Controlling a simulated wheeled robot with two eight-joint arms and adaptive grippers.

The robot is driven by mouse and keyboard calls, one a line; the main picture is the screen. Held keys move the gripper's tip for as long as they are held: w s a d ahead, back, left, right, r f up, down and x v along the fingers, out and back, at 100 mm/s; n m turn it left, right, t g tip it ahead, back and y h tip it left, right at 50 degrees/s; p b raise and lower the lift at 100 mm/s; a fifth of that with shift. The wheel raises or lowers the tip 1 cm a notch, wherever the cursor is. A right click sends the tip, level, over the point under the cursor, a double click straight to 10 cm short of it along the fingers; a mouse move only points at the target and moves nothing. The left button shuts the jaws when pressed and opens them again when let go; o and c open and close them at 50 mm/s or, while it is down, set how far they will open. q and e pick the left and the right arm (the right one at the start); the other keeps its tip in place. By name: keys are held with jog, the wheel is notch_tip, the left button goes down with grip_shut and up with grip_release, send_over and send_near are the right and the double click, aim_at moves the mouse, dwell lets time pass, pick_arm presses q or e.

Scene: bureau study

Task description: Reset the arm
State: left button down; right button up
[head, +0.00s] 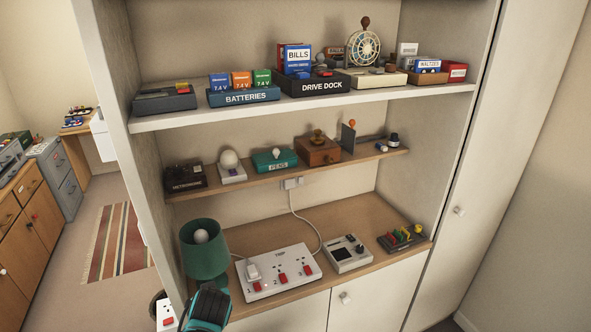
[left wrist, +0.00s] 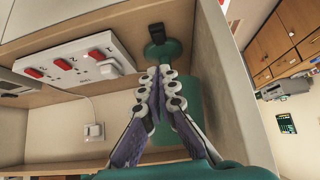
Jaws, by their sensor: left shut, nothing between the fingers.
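My left arm comes in at the bottom of the head view, where the teal and black left gripper (head: 208,306) shows in front of the lower shelf, just below the green lamp (head: 204,250). In the left wrist view the two fingers of the left gripper (left wrist: 161,72) are together at the tips with nothing held. The green lamp (left wrist: 182,110) is behind the fingers there, its round base and a black part at the top of the picture. I cannot tell whether the fingers touch it. My right gripper is not in view.
A white power strip (head: 277,272) with red switches lies right of the lamp, beside a grey device (head: 347,252). Upper shelves hold batteries (head: 240,82), a drive dock (head: 316,84) and a teal box (head: 274,160). The cabinet's left side panel (head: 115,130) stands close. Open floor lies left.

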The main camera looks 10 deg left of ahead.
pick_arm(q)
jog(key=s+d+f+m+h+b, duration=0.2)
jog(key=s+d+m+h+b, duration=0.2)
jog(key=s+d, duration=0.8)
jog(key=shift+f+m+b, duration=0.25)
jog(key=shift+m+b, duration=0.8)
jog(key=shift+m, duration=0.05)
